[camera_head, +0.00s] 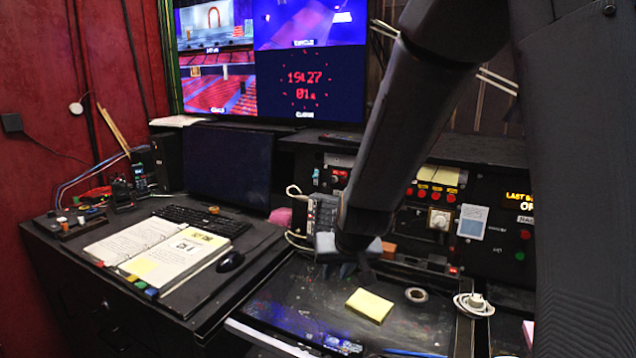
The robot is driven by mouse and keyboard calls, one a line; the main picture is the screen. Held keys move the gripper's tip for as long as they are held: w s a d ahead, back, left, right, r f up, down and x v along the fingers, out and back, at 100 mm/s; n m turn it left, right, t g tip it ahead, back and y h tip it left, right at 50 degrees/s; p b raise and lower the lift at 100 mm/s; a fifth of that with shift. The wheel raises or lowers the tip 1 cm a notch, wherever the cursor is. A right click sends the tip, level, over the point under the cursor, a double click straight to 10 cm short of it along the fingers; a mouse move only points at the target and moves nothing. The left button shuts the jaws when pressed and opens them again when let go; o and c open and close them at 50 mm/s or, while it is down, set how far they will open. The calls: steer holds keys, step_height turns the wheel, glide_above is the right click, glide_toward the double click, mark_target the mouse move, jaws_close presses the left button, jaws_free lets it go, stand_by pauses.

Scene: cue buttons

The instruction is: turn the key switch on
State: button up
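My black arm comes down from the upper right across the picture. My gripper (347,266) is at its lower end, low over the dark desk top (310,293), in front of the control panel. Its fingers are small and dark here, and I cannot tell whether they are open or shut. A pale square plate with a round knob (440,219) is on the panel to the right of my gripper. It may be the key switch, but it is too small to be sure. My arm hides part of the panel.
A yellow note pad (369,305) lies on the desk, with a ring (416,295) and a coiled white cable (474,304) to its right. An open binder (160,250), a keyboard (202,220) and a mouse (230,261) are at left. A large screen (268,55) stands behind.

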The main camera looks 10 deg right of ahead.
steer(key=w+a+r+m+t+h+p, duration=0.1)
steer(key=w+r+t, duration=0.2)
steer(key=w, duration=0.6)
steer(key=w+a+r+m+t+h, duration=0.1)
steer(key=w+r+t, duration=0.1)
steer(key=w, duration=0.6)
steer(key=m+t+h+p, duration=0.25)
steer(key=m+h, duration=0.25)
steer(key=h, duration=0.4)
glide_toward(331, 180)
steer(key=shift+t, duration=0.35)
steer(key=shift+f+p+x, duration=0.2)
steer(key=shift+p+x, duration=0.85)
steer(key=shift+x, duration=2.65)
jaws_close()
